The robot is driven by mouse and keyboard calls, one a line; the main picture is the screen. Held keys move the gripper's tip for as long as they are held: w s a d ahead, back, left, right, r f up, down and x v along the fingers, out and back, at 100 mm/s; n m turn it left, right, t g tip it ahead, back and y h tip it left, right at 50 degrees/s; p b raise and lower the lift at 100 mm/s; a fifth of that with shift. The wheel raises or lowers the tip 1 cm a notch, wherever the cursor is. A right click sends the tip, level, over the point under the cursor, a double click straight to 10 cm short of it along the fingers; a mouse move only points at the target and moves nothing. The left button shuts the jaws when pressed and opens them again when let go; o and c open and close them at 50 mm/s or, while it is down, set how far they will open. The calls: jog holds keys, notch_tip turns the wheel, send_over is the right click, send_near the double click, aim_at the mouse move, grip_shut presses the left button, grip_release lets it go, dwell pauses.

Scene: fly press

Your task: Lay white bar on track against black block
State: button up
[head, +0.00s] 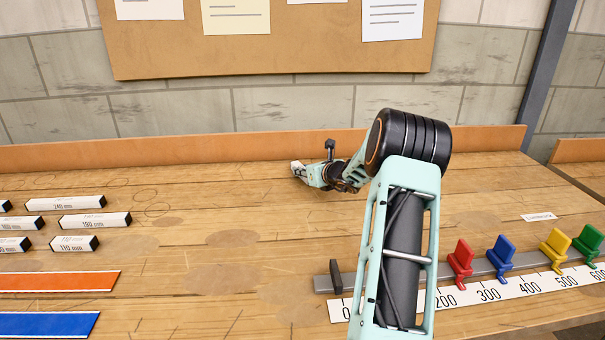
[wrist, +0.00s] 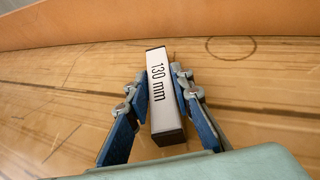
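The white bar (wrist: 160,92), marked 130 mm and with black ends, lies between the blue pads of my gripper (wrist: 160,88) in the wrist view. Both pads look pressed to its sides. In the head view my gripper (head: 305,171) is over the far part of the bench, with a small pale part of the bar (head: 297,168) showing. The grey track (head: 480,269) runs along the bench at the lower right. The black block (head: 336,276) stands at its left end, well nearer than my gripper. My arm hides part of the track and ruler.
Red (head: 461,259), blue (head: 501,257), yellow (head: 555,249) and green (head: 588,243) clamps stand along the track behind a white ruler (head: 520,288). Several labelled bars (head: 95,220) lie at left, near orange (head: 60,281) and blue (head: 45,324) strips. The middle bench is clear.

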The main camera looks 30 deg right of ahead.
grip_shut()
jog(key=shift+r, duration=0.15)
jog(key=shift+r, duration=0.25)
notch_tip(320, 180, up, 2)
jog(key=shift+r+p, duration=0.15)
jog(key=shift+p, duration=0.4)
jog(key=s+a+r+p, duration=0.1)
jog(key=s+a+r, duration=0.5)
jog(key=s+r, duration=0.4)
jog(key=shift+s, duration=1.3)
jog(key=shift+s+a+f, duration=0.1)
